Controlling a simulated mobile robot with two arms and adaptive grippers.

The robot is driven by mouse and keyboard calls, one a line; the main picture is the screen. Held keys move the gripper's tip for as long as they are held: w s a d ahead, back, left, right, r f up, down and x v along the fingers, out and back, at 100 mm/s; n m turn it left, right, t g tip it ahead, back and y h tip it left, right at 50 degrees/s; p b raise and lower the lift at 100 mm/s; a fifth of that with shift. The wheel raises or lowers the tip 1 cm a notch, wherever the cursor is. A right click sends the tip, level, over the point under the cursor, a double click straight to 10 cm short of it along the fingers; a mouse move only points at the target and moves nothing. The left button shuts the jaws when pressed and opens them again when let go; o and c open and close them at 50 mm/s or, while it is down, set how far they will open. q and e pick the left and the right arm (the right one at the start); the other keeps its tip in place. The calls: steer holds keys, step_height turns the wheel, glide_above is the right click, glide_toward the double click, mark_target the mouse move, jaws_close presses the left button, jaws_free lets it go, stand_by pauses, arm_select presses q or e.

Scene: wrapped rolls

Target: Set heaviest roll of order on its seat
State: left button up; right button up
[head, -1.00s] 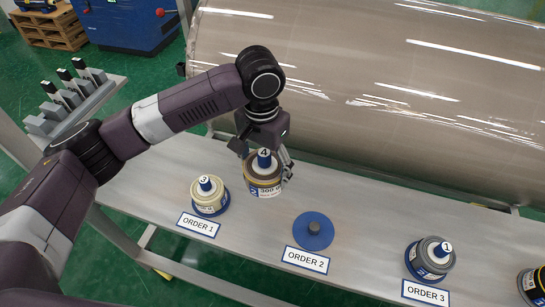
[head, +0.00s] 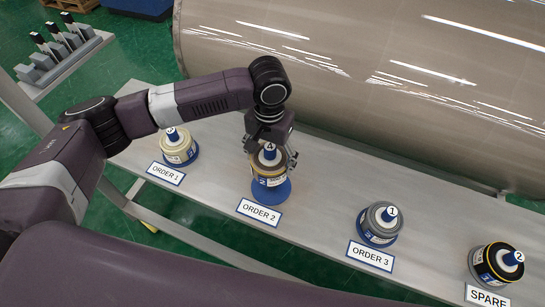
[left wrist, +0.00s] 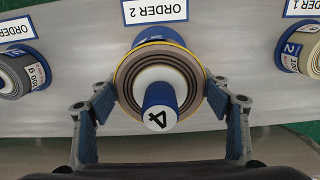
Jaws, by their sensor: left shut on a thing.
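My left gripper (head: 272,158) is shut on the roll numbered 4 (head: 268,178), a brown-grey wound roll with a yellow rim and blue core. I hold it upright over the blue round seat (head: 272,195) behind the ORDER 2 sign (head: 259,213). Whether its underside touches the seat cannot be told. In the left wrist view the roll (left wrist: 129,78) sits between both fingers, and it hides most of the seat. Roll 3 (head: 181,154), cream, stands on the seat at ORDER 1. Roll 1 (head: 377,226), grey, stands at ORDER 3. My right gripper is not in view.
Roll 2 (head: 492,265), black with yellow, stands at the SPARE sign (head: 488,297). A big brown cylinder (head: 390,80) lies behind the grey bench (head: 325,196). A small rack (head: 60,60) stands at the far left. Bench surface between the seats is clear.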

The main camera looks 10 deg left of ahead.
arm_select(q)
steer(key=shift+f, duration=0.35)
steer(key=shift+f+b, duration=0.2)
steer(key=shift+b, duration=0.4)
steer(key=shift+d+f+b, duration=0.15)
steer(key=shift+f+b, duration=0.65)
steer(key=shift+b, duration=0.2)
steer(key=shift+f+b, duration=0.7)
steer(key=shift+b, duration=0.3)
steer(key=shift+f, duration=1.8)
steer(key=shift+f+b, duration=0.3)
steer(key=shift+f, duration=0.35)
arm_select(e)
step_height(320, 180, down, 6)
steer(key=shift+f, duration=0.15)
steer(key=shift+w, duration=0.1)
arm_select(q)
steer(key=o, duration=1.5)
steer(key=shift+c, duration=0.2)
steer(key=shift+o, duration=0.2)
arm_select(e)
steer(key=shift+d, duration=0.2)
